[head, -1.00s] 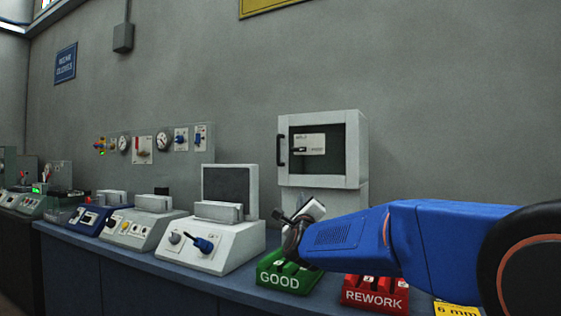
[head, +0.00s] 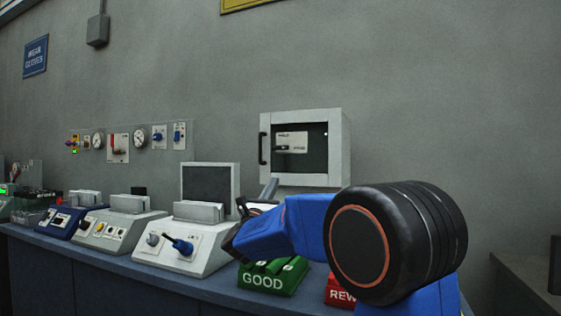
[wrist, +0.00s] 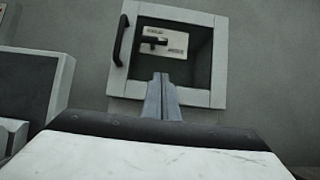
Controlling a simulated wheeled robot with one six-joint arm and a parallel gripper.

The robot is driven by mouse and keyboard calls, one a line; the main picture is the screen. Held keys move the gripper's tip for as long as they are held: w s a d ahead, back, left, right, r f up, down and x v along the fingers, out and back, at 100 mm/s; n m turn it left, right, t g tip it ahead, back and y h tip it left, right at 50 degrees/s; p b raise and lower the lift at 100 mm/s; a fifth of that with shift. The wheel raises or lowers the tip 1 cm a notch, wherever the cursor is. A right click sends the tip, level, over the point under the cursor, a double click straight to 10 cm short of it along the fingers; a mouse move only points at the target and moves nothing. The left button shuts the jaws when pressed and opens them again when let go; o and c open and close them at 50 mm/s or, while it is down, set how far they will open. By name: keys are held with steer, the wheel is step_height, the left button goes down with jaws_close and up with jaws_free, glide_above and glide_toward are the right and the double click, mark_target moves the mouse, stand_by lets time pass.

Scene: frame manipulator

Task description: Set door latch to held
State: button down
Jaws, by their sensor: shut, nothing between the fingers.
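A white cabinet (head: 341,150) with a framed glass door (head: 266,125) is mounted at the wall. The door looks closed and has a black vertical handle (head: 262,148) on its left side. Behind the glass, a pale plate with a dark latch lever (head: 284,149) shows; the lever lies about level. In the wrist view the lever (wrist: 152,40) is at the upper middle, on its plate (wrist: 172,46). My gripper (wrist: 160,76) is shut and empty, pointing up toward the lower part of the door. It appears below the lever; the exact gap cannot be told.
A green GOOD bin (head: 272,277) and a red REWORK bin (head: 338,291) stand on the bench below my arm. A white console with a blue lever (head: 180,245) and a dark screen (head: 210,184) stands left of my gripper. Gauges and switches (head: 130,143) are on the wall further left.

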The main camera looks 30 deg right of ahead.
mark_target(282, 148)
steer(key=s+a+r+x, duration=0.1)
steer(key=r+x, duration=0.1)
steer(key=x, duration=1)
steer(key=shift+w+d+r, duration=0.15)
steer(key=shift+w+r, duration=0.05)
steer(key=shift+r, duration=0.15)
